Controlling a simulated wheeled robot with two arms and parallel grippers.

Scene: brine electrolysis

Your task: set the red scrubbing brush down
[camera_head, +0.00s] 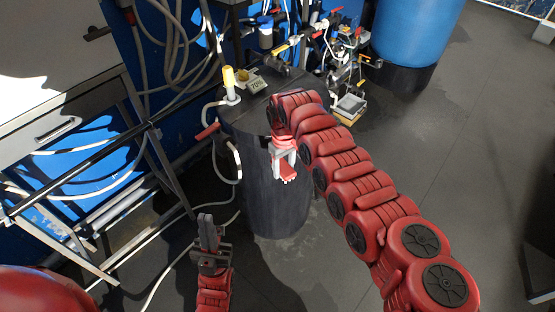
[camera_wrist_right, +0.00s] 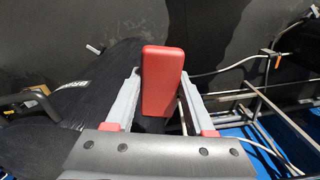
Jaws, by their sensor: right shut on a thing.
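The red scrubbing brush (camera_wrist_right: 162,80) shows in the right wrist view as a red block standing between the two grey fingers. My right gripper (camera_head: 285,164) is shut on it. In the head view the brush (camera_head: 289,174) shows only as a small red piece below the fingers, in front of the dark drum's side. Its bristles are not visible. My left gripper (camera_head: 208,232) is low in the head view, left of the drum, with its dark fingers together and nothing seen between them.
A metal frame table (camera_head: 62,90) is at left. A blue barrel (camera_head: 415,35) stands behind; floor at right is clear.

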